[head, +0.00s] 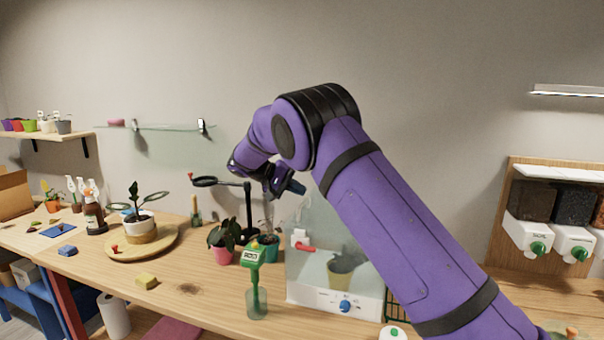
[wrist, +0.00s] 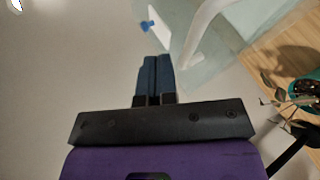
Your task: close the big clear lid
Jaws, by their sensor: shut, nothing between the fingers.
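A clear-walled case (head: 312,270) with a white front base and a blue knob (head: 346,306) stands on the bench, partly behind my arm. A pale see-through panel (head: 318,215), apparently its big clear lid, rises above it; my arm hides its right side, so its exact angle is unclear. My gripper (head: 298,187) is shut and empty, up near the panel's upper left edge. In the wrist view the dark blue fingers (wrist: 157,68) are together, with pale clear sheeting (wrist: 205,70) just beyond and to the right. I cannot tell whether they touch it.
A yellowish pot (head: 341,272) shows through the case. A black stand (head: 248,212) rises close to my gripper. Bench space at front left is fairly clear.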

